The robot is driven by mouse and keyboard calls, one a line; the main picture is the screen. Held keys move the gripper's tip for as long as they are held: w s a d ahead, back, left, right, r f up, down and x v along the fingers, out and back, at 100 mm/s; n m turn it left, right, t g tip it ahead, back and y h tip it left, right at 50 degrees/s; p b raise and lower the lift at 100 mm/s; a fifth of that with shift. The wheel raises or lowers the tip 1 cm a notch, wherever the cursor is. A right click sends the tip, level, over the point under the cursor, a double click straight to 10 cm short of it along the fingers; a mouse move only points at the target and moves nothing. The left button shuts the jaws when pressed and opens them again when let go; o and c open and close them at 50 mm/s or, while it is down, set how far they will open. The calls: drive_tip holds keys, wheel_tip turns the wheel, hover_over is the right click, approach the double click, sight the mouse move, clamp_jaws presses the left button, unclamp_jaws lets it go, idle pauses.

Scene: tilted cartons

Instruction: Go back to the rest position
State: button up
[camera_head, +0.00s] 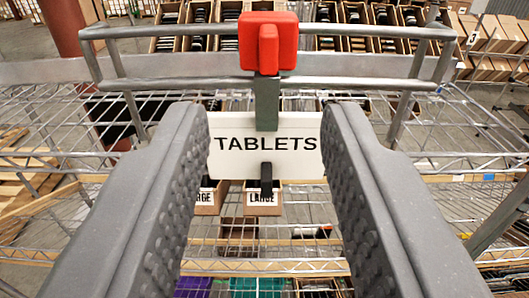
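My gripper (265,118) shows as two thick grey ridged fingers, coming in from the lower left and lower right. The fingers are wide apart, with no object clearly held between them. A white sign reading TABLETS (265,145) shows in the gap, its side ends close to or behind the fingertips; I cannot tell whether they touch it. Above the sign is a red block (267,42) with a grey upright piece under it. A small dark piece sits at the sign's lower edge.
A grey tubular rail (170,31) crosses ahead. Wire shelving (440,140) spreads below and to both sides. Cartons labelled LARGE (263,199) sit lower down. Tilted cartons (355,14) with dark contents line the back. A reddish post (66,25) stands at upper left.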

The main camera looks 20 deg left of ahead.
drive_tip(key=shift+s+d, duration=0.1)
drive_tip(key=shift+s, duration=0.15)
idle(0.3)
drive_tip(key=w+d+f+m+h+b, duration=0.15)
drive_tip(key=d+f, duration=0.25)
drive_tip(key=d, duration=0.5)
drive_tip(key=w+d+f+m+h+b, duration=0.1)
drive_tip(key=d+f+h+b, duration=0.2)
drive_tip(key=d, duration=0.6)
drive_tip(key=s+d+f+m+h+b, duration=0.1)
drive_tip(key=s+d+f+b, duration=0.1)
drive_tip(key=d+f, duration=0.5)
drive_tip(key=s+d+f+m+g+h+b, duration=0.1)
drive_tip(key=s+d+f+b, duration=0.1)
drive_tip(key=d+f, duration=0.5)
drive_tip(key=shift+s+d+b, duration=0.35)
drive_tip(key=shift+d+b, duration=0.1)
drive_tip(key=shift+d, duration=0.35)
